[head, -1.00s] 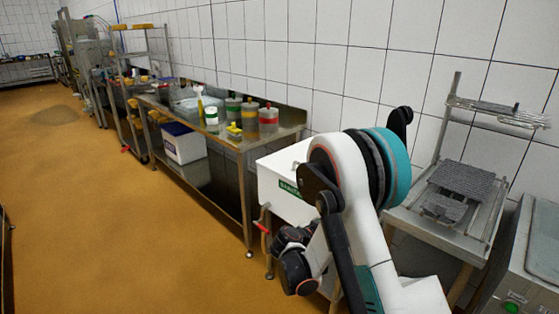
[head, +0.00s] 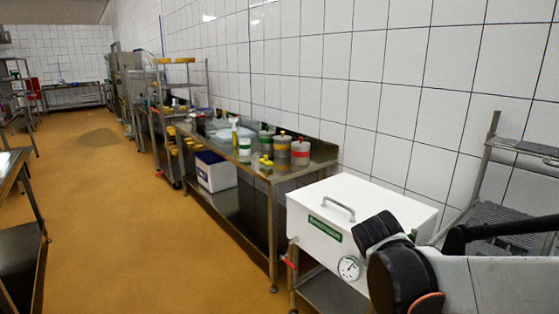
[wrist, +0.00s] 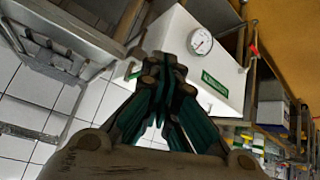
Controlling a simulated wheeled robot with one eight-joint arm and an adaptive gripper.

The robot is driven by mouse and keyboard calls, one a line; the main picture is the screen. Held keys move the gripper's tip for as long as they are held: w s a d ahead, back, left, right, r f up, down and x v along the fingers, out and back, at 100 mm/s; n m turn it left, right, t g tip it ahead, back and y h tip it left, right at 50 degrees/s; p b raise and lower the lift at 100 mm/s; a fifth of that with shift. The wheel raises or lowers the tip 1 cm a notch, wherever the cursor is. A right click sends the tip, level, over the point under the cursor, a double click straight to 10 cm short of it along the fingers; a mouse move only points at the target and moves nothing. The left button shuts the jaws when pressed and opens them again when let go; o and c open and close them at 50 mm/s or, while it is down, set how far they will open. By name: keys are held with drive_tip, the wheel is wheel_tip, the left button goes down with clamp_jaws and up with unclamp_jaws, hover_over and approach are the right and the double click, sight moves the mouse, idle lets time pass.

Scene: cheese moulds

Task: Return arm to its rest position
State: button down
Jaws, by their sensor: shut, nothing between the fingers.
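My gripper (wrist: 165,70) shows in the wrist view, its dark and teal fingers together at the tips with nothing held. It points toward the white box with a round gauge (wrist: 200,40), which lies beyond the fingertips. In the head view my arm fills the lower right corner, folded low in front of the white box (head: 335,220). The gripper itself cannot be made out in the head view.
A steel bench (head: 300,167) with several lidded containers stands along the tiled wall, with a white bin (head: 215,172) below. A metal rack (head: 487,170) stands at the right, partly behind my arm. A table (head: 20,245) edges the left. The orange floor between is clear.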

drive_tip(key=s+a+r+n+y, duration=0.1)
drive_tip(key=s+a+n+y, duration=0.1)
drive_tip(key=s, duration=0.7)
drive_tip(key=s+a+r+n+y, duration=0.1)
drive_tip(key=s+a+n+y, duration=0.1)
drive_tip(key=s, duration=0.8)
drive_tip(key=shift+s+a+n+y, duration=0.25)
drive_tip(key=shift+a+n+y, duration=0.05)
drive_tip(key=shift+a, duration=0.45)
